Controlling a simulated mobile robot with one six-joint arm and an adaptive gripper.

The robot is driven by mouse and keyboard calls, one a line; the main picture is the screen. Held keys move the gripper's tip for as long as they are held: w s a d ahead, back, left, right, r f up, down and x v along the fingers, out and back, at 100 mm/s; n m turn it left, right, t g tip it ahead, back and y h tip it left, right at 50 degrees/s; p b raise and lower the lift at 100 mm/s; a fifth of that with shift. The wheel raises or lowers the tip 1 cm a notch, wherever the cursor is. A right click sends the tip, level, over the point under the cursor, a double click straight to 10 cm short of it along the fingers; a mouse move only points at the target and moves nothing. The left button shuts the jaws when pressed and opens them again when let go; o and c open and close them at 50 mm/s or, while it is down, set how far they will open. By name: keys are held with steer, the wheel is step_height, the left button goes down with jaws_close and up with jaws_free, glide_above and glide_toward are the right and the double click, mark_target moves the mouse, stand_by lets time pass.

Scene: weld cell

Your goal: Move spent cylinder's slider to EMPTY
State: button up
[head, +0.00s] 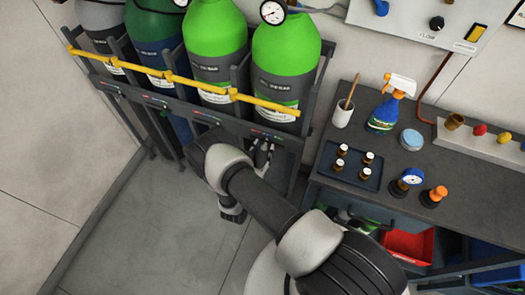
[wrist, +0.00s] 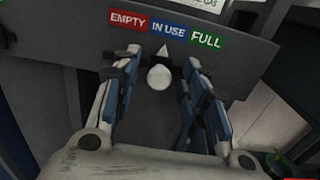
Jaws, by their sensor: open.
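The slider (wrist: 159,77) is a pale round knob with a white pointer above it on a dark plate. The pointer stands under the blue IN USE label (wrist: 168,30). The red EMPTY label (wrist: 128,21) is left of it and the green FULL label (wrist: 206,38) right. My gripper (wrist: 158,64) is open, with one blue-padded finger on each side of the knob; I cannot tell whether either touches it. In the head view my gripper (head: 263,155) is at the rack front, below the rightmost bright green cylinder (head: 285,65), partly hidden by my arm.
Another bright green cylinder (head: 215,50) and darker ones stand left in the rack behind a yellow bar (head: 185,80). A workbench (head: 385,200) at the right holds a spray bottle (head: 390,105), a tray of small bottles (head: 341,178) and a cup. Floor at the left is clear.

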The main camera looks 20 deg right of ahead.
steer(key=shift+c, duration=0.5)
jaws_close()
